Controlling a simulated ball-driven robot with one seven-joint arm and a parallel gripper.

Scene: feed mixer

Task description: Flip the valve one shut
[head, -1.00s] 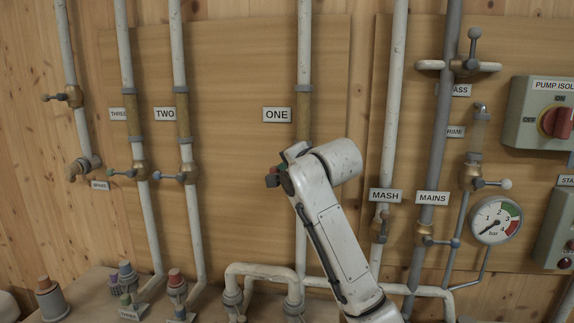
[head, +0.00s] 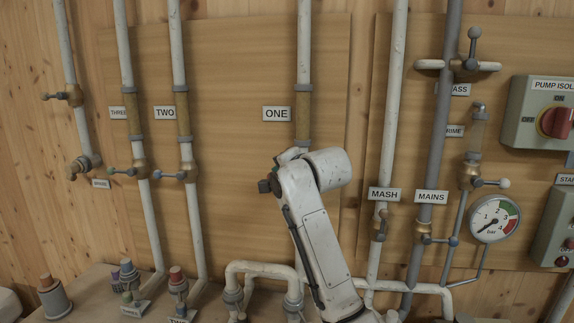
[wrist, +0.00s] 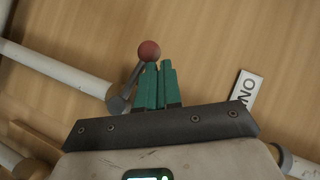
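The plate reading ONE (head: 277,114) is on the board, left of a white vertical pipe (head: 304,50). My arm hides the valve below it in the head view. In the wrist view a lever (wrist: 130,80) with a red ball end (wrist: 149,50) rises from a grey fitting on a white pipe. My gripper (wrist: 160,68) has its green fingers close together, with only a thin gap and nothing seen between them. The lever and ball are just left of the fingertips; I cannot tell if they touch. The ONE plate also shows in the wrist view (wrist: 246,90).
Valves TWO (head: 187,173) and THREE (head: 138,170) are to the left. The MASH pipe (head: 393,100), MAINS pipe (head: 440,130), pressure gauge (head: 494,218) and pump isolator box (head: 545,112) are to the right. A low white pipe loop (head: 262,268) runs below.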

